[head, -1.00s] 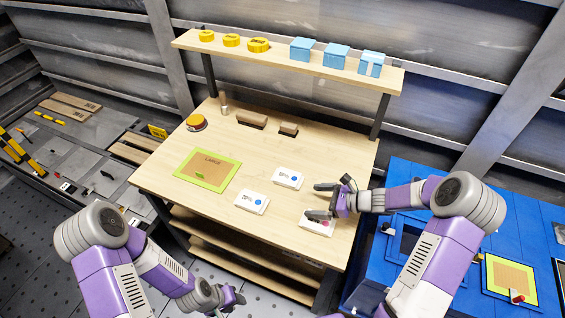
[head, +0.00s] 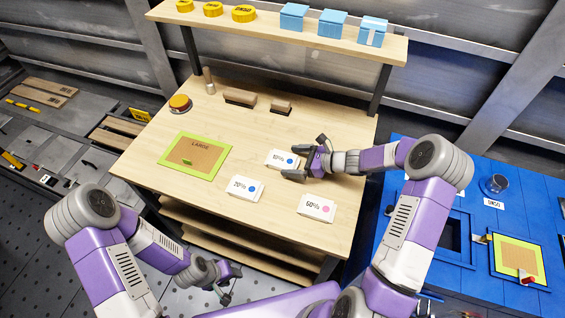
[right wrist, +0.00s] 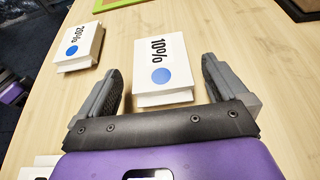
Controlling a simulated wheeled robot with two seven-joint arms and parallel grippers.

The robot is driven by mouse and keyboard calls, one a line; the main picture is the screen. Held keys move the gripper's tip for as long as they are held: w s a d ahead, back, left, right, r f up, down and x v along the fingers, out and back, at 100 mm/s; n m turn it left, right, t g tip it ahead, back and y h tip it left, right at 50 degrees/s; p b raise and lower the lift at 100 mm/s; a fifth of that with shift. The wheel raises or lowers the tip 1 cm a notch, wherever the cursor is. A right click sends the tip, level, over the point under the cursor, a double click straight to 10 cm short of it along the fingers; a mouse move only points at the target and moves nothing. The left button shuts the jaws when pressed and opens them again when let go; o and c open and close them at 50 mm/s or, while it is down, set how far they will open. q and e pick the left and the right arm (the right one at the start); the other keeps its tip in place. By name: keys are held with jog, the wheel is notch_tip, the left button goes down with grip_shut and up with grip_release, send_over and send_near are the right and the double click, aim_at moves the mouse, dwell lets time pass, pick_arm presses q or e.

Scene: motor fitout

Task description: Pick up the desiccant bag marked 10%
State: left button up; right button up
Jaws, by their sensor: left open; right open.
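The desiccant bag marked 10% (head: 279,157) is a white block with a blue dot, lying on the wooden bench. In the right wrist view the bag (right wrist: 163,60) sits between and slightly beyond the spread fingers of my right gripper (right wrist: 162,78), with gaps on both sides. In the head view my right gripper (head: 294,162) is open at the bag's right end, and it holds nothing. My left gripper (head: 231,280) is open and empty, low in front of the bench.
A bag marked 20% (head: 245,187) with a blue dot and one marked 60% (head: 316,206) with a pink dot lie nearby. A green-edged mat (head: 170,160) is to the left. A shelf (head: 270,28) with yellow discs and blue boxes spans the back.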

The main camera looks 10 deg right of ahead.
jog(key=shift+x, duration=0.8)
jog(key=shift+d, duration=0.1)
jog(key=shift+c, duration=0.3)
jog(key=c, duration=1)
jog(key=shift+r, duration=0.1)
